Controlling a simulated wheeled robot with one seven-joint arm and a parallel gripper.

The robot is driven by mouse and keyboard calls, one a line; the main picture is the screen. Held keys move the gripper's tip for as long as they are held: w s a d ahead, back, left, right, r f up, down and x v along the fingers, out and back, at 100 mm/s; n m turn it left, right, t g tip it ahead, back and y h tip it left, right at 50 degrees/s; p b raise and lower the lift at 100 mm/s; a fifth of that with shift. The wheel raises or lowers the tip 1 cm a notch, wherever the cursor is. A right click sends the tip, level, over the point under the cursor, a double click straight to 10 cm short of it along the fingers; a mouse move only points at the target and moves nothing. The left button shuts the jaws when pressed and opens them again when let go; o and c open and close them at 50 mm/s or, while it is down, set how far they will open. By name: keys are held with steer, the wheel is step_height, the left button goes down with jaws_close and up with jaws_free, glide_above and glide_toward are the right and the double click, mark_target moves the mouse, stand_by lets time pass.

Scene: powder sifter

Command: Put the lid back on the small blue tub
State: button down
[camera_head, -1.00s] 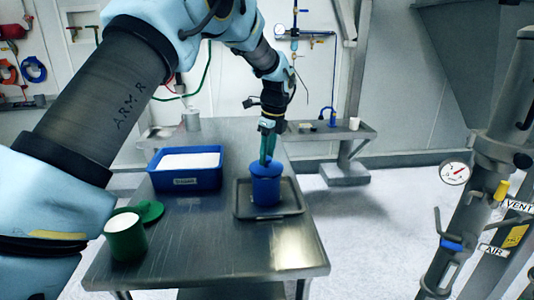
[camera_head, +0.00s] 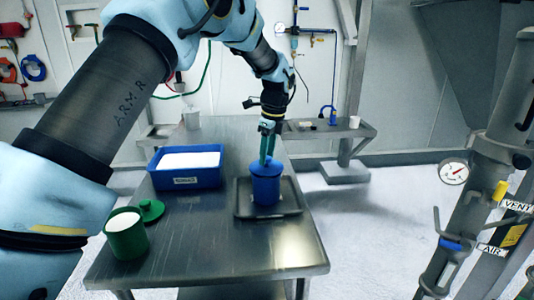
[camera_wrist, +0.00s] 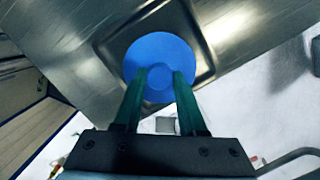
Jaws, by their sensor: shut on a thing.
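The small blue tub (camera_head: 267,191) stands upright on a grey metal tray on the steel table. Its blue lid (camera_head: 265,169) sits at the top of the tub, and I see no clear gap between them in the head view. My gripper (camera_head: 266,158) points down from above and is shut on the lid's knob. In the wrist view, the green fingers of my gripper (camera_wrist: 160,80) stand on both sides of the round knob of the lid (camera_wrist: 145,52). The lid hides the tub there.
The grey tray (camera_head: 290,208) lies on the steel table (camera_head: 215,240). A blue bin of white powder (camera_head: 186,181) stands to the left. An open green tub of white powder (camera_head: 127,238) and a green lid (camera_head: 151,211) are at the front left. The table's front right is clear.

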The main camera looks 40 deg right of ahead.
jaws_free()
stand_by(0.8)
steer(key=shift+r, duration=0.1)
steer(key=shift+r+p, duration=2.7)
steer(key=shift+r, duration=0.7)
jaws_close()
steer(key=shift+f, duration=0.15)
